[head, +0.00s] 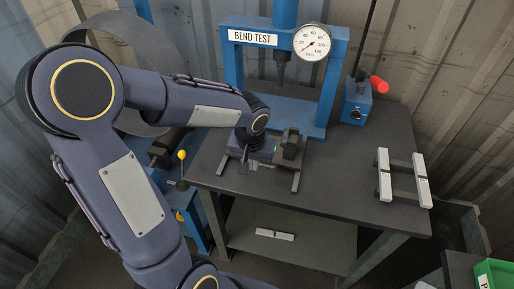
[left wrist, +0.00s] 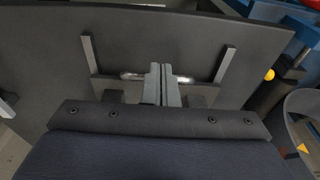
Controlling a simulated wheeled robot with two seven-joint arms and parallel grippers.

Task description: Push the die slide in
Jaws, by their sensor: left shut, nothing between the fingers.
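The die slide (head: 291,145) is a dark block between two short grey rails on the bench, in front of the blue press. My left gripper (head: 255,166) is over its near side, and my arm hides much of the slide. In the left wrist view, the closed fingers (left wrist: 162,86) stand at the middle of a thin bar with shiny parts (left wrist: 184,79) that runs between the rails (left wrist: 225,63). The fingers overlap the bar; I cannot tell if they touch it. They are shut and empty. My right gripper is not in view.
The blue press (head: 235,65) with a BEND TEST sign and a dial gauge (head: 312,42) stands behind. A pump with a red-gripped lever (head: 356,104) is to its right. Two white-topped bars (head: 422,180) lie on the right of the bench (head: 345,185). A yellow-knobbed lever (head: 182,155) is at left.

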